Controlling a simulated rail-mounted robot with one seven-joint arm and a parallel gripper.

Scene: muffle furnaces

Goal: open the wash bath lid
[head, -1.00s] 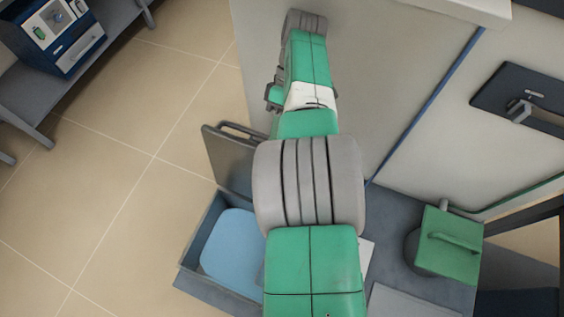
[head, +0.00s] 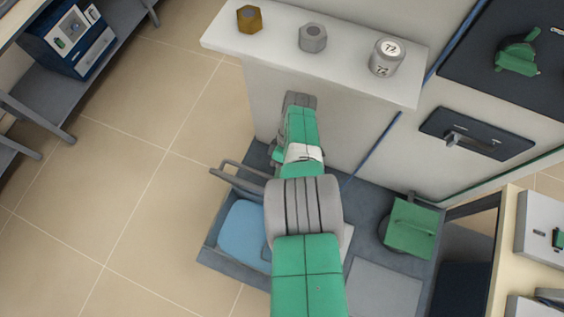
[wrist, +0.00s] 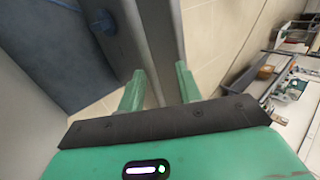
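The wash bath (head: 222,262) is a dark grey open box with blue liquid, or a blue surface, inside; my arm covers its right part. Its grey lid (head: 238,184) stands raised at the far end of the box, seen nearly edge-on, with a looped handle (head: 238,168) at its top. In the head view my gripper is hidden behind my arm. A long grey edge (wrist: 165,40), probably of the lid, runs down close to the fingers; contact is unclear.
A white ledge (head: 350,75) holds a brass hexagonal piece (head: 250,18), a grey one (head: 313,38) and a cylinder marked 72 (head: 387,57). A green-topped vessel (head: 410,228) stands right of my arm. The floor (head: 130,190) at left is clear.

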